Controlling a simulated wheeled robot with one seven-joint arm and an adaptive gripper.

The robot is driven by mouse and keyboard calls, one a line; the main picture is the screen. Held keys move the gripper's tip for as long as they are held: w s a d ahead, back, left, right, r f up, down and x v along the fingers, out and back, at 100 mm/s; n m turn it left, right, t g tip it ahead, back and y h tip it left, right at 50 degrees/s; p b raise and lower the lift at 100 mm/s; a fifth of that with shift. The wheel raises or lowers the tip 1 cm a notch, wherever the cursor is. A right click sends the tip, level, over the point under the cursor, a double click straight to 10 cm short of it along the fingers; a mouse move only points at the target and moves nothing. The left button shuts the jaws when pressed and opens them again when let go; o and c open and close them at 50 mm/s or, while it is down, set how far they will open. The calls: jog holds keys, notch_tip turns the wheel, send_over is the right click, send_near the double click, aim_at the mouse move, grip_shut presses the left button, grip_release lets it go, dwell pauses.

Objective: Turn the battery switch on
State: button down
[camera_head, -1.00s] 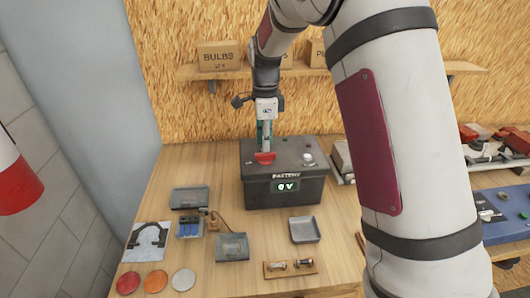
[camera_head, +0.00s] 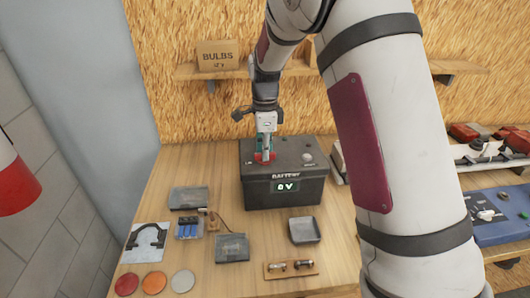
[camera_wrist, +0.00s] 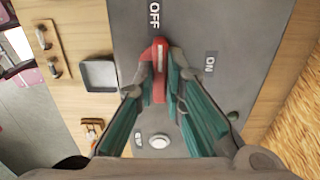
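The battery (camera_head: 283,192) is a dark grey box on the wooden bench, and its green display reads 0 V. Its red switch handle (camera_wrist: 159,48) sits on the top face; in the wrist view its far end points towards the OFF label (camera_wrist: 154,14). The ON label (camera_wrist: 210,61) is to the right of it. My gripper (camera_wrist: 162,75) is down at the switch, with one teal finger on each side of the handle. I cannot tell whether the fingertips press on it. In the head view, my gripper (camera_head: 266,152) partly covers the red handle.
A round pale button (camera_wrist: 159,141) is on the battery top. Small trays (camera_head: 304,230), discs (camera_head: 154,283) and a blue-celled holder (camera_head: 188,228) lie in front and to the left. A shelf with a BULBS box (camera_head: 218,55) is behind. A blue panel (camera_head: 500,215) is at right.

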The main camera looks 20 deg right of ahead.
dwell(0.3)
jog(key=m, duration=0.4)
jog(key=shift+m, duration=0.6)
jog(key=shift+p, duration=0.3)
jog(key=m, duration=0.4)
jog(key=shift+m, duration=0.7)
jog(key=shift+p, duration=0.3)
